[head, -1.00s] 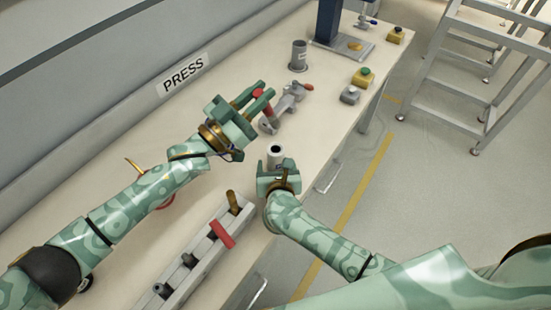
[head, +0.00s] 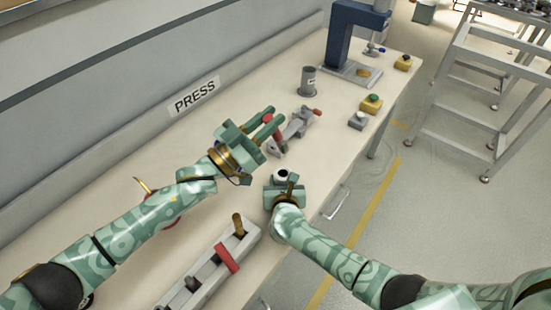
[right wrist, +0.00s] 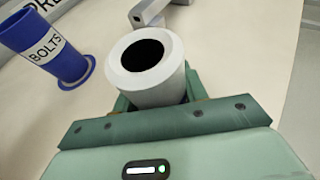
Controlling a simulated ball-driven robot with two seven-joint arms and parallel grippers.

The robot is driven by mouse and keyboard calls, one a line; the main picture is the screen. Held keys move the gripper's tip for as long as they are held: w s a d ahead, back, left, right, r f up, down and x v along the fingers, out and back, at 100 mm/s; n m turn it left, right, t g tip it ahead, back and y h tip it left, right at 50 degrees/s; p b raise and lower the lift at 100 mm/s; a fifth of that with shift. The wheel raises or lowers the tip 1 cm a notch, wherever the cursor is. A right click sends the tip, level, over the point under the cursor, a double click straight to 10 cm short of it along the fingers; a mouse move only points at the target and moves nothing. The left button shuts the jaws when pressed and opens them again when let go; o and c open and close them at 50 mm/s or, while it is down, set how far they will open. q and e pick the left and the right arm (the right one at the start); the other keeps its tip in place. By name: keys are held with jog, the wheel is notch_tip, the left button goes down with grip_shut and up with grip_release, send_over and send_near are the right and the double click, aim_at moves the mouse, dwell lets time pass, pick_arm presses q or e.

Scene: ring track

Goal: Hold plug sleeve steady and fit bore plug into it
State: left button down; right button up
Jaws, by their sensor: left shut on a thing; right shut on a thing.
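The plug sleeve (head: 282,175) is a pale grey cylinder with a dark round bore facing up. My right gripper (head: 285,190) is shut on it, above the bench. In the right wrist view the sleeve (right wrist: 172,82) stands up from the jaws, and its bore is empty. My left gripper (head: 262,133) is shut on a red piece, seemingly the bore plug (head: 277,139), partly hidden between the fingers. The plug is apart from the sleeve, farther up the bench. The left gripper and plug are not visible in the right wrist view.
A grey toggle clamp (head: 296,126) with a red handle sits just beyond the left gripper. A slotted rack (head: 250,232) lies nearer. A blue BOLTS cup (right wrist: 50,52) shows in the wrist view.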

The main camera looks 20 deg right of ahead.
pick_arm(q)
jog(key=shift+r, duration=0.1)
jog(key=shift+w+r+y, duration=0.1)
jog(key=shift+r+y, duration=0.2)
jog(key=shift+r, duration=0.1)
jog(key=d+r, duration=0.1)
jog(key=d+g+y, duration=0.1)
jog(key=shift+d+r, duration=0.4)
jog(key=f, duration=0.1)
jog(key=d+f+y, duration=0.1)
jog(key=w+f, duration=0.1)
jog(key=shift+d+f+y, duration=0.25)
jog(key=shift+y, duration=0.15)
jog(key=shift+w+a+f+n, duration=0.1)
jog(key=shift+w+f+n, duration=0.15)
jog(key=shift+n, duration=0.05)
jog(key=shift+a+t+y, duration=0.15)
jog(key=shift+t+y, duration=0.15)
jog(key=shift+y, duration=0.1)
jog(key=shift+f, duration=2.95)
